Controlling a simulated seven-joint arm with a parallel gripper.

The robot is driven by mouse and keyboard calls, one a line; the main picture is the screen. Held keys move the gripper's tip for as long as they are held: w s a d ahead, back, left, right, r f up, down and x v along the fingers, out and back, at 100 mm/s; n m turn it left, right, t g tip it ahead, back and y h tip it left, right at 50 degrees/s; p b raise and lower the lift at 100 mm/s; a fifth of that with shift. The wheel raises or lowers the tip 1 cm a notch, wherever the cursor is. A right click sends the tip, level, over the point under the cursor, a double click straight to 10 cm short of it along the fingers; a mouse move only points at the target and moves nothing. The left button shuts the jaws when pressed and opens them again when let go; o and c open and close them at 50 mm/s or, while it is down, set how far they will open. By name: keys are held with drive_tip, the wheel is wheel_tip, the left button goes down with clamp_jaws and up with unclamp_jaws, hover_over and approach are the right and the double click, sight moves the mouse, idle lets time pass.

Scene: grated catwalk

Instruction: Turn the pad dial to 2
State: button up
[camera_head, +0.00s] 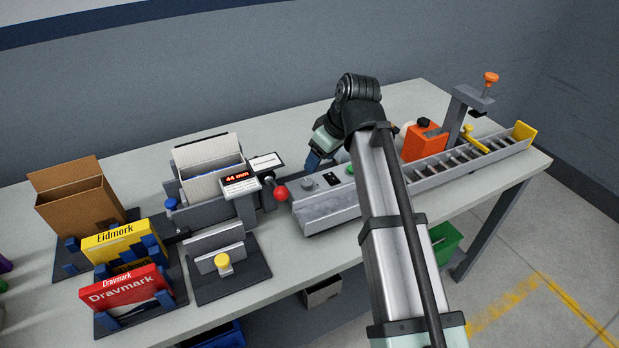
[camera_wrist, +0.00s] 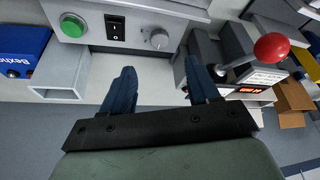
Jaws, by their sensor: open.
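The dial (camera_wrist: 158,39) is a small round grey knob on the front panel of a long grey machine (camera_wrist: 185,8). In the wrist view it shows beyond and between my fingertips, apart from them. Its scale marks are too small to read. In the head view the dial (camera_head: 307,184) sits at the left of the control panel, beside a black switch (camera_head: 331,179). My gripper (camera_wrist: 160,67) has two blue fingers spread apart with nothing between them. In the head view my gripper (camera_head: 316,160) is just behind the panel, partly hidden by my arm.
A red ball lever (camera_head: 281,193) stands close left of the dial, near a display reading 44 mm (camera_head: 240,180). A green button (camera_wrist: 73,25) is on the same panel. An orange container (camera_head: 424,143) and a clamp post (camera_head: 460,112) stand to the right.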

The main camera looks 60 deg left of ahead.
sight(307, 182)
drive_tip(key=x, duration=0.9)
drive_tip(key=shift+a+f, duration=0.15)
drive_tip(key=shift+f, duration=0.25)
drive_tip(key=c, duration=1)
